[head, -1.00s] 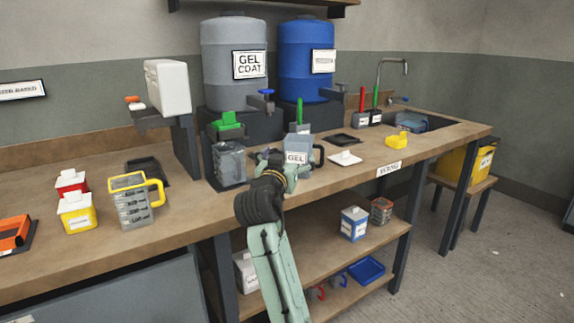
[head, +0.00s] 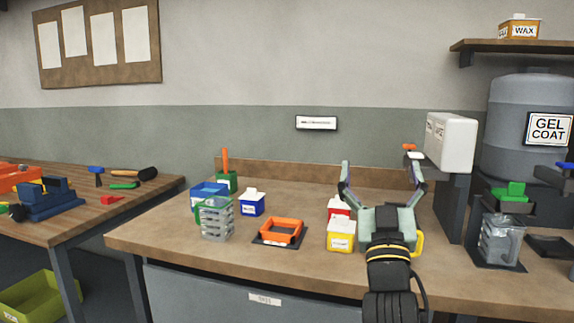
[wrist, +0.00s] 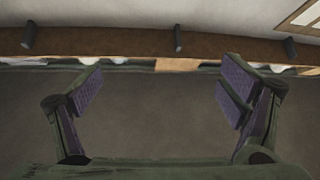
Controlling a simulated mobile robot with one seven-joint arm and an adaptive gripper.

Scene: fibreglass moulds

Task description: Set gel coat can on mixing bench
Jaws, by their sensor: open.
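My gripper (head: 380,185) is open and empty, raised over the wooden bench with its fingers pointing up and away toward the wall. The wrist view shows the two spread fingers (wrist: 160,85) with nothing between them. The small grey can labelled GEL is not in view now. A wooden bench (head: 290,190) runs across the middle and right. Its front label (head: 264,299) is too small to read, so I cannot tell whether this is the mixing bench. A large grey tank (head: 515,105) labelled GEL COAT stands at the right.
White-lidded red and yellow containers (head: 341,236) stand just left of my wrist. An orange frame (head: 281,232), a clear ribbed cup (head: 216,218) and a blue box (head: 252,203) are farther left. A white dispenser (head: 452,142) stands right. Another bench (head: 130,203) holds tools.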

